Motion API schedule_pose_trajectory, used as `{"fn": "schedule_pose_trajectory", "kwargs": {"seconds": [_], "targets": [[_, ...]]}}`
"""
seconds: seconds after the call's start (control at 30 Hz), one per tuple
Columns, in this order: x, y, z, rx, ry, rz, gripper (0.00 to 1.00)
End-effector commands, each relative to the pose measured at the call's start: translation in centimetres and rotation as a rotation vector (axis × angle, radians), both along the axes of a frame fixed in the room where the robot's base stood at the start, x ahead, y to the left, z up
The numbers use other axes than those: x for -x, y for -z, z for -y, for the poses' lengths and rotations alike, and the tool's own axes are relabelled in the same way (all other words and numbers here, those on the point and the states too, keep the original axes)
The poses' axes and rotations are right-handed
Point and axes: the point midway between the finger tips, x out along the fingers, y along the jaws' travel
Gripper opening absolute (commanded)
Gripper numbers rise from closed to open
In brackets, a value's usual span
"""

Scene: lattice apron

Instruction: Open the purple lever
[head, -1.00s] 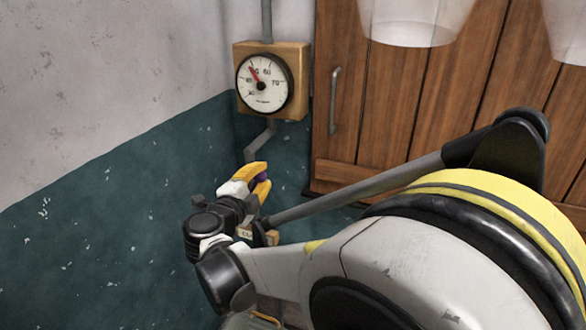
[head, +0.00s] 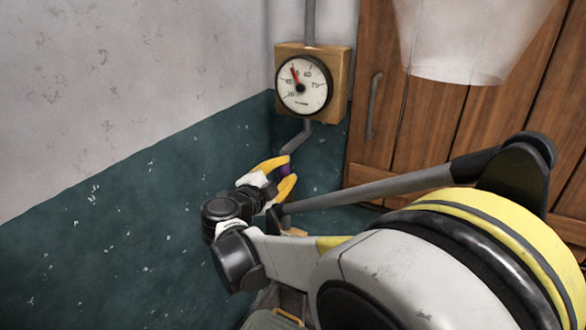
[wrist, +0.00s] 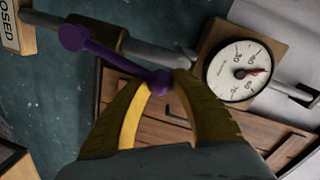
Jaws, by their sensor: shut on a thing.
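The purple lever (wrist: 115,59) shows in the wrist view as a bar with a round knob at each end. It sits on a grey pipe beside a brass-coloured fitting. In the head view only a small purple part (head: 285,168) shows between the yellow fingers. My gripper (head: 291,169) is shut on the lever's near knob. In the wrist view the two yellow fingers of my gripper (wrist: 166,80) close around that knob.
A round gauge (head: 303,84) on a wooden block is above the lever, with pipe above and below. A wooden cabinet (head: 420,130) with a metal handle stands to the right. A teal and white wall is at left.

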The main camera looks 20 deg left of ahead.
Motion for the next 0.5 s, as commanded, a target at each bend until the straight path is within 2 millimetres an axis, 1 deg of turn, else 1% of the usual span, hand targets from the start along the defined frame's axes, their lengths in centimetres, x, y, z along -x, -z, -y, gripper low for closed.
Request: {"fn": "schedule_pose_trajectory", "kwargs": {"seconds": [0.03, 0.07, 0.1, 0.13, 0.17, 0.4, 0.5], "targets": [[0.29, 0.48, -0.32, -0.005, -0.007, -0.009, 0.0], [0.29, 0.48, -0.31, -0.006, -0.007, -0.009, 0.31], [0.29, 0.49, -0.29, -0.006, -0.006, -0.009, 0.43], [0.27, 0.47, -0.27, -0.006, -0.006, -0.009, 0.53], [0.25, 0.44, -0.25, -0.005, -0.005, -0.008, 0.58], [0.12, 0.26, -0.08, -0.005, -0.002, -0.006, 0.58], [0.37, 0.19, -0.11, -0.004, -0.003, -0.005, 0.58]]}}
